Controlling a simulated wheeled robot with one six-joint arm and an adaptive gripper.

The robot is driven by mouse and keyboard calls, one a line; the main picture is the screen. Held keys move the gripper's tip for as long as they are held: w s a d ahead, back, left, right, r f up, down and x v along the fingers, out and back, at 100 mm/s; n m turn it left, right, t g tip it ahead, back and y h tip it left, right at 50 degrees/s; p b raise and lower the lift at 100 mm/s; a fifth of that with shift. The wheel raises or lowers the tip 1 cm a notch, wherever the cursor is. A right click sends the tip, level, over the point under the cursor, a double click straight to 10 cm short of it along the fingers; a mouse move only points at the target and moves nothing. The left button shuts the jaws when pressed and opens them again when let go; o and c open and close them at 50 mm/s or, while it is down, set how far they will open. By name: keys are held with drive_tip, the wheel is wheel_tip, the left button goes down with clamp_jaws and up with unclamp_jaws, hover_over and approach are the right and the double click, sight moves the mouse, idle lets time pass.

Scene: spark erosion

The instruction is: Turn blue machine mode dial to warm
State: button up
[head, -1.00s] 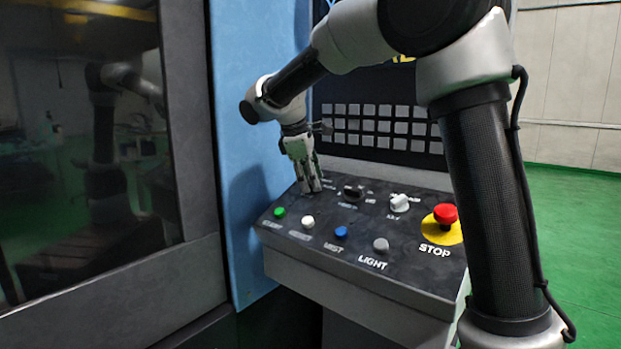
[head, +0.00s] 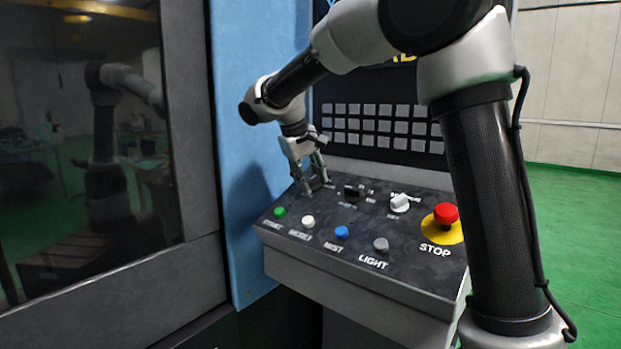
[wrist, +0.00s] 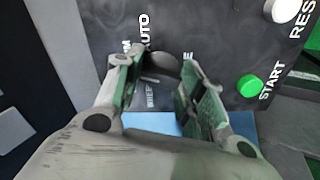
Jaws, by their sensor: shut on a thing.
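The blue machine (head: 239,150) carries a sloping dark control panel (head: 290,238). My gripper (head: 311,191) reaches down to the panel's far left corner and is shut on the mode dial. In the wrist view the dark round dial (wrist: 160,65) shows between the two fingertips of my gripper (wrist: 163,75). The fingers hide part of it and its pointer, so I cannot tell its setting. An AUTO label (wrist: 144,28) stands beside it, with a word ending in M partly hidden behind the left finger. In the head view the gripper covers the dial.
A black knob (head: 351,192) and a pale knob (head: 400,203) stand right of my gripper. Green (head: 280,212), white (head: 308,221), blue (head: 341,232) and grey (head: 381,244) buttons line the front. A red stop button (head: 445,214) is at the right. A keypad (head: 375,125) rises behind.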

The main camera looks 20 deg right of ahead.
drive_tip(key=shift+m, duration=0.5)
drive_tip(key=o, duration=1)
drive_tip(key=v, duration=1.2)
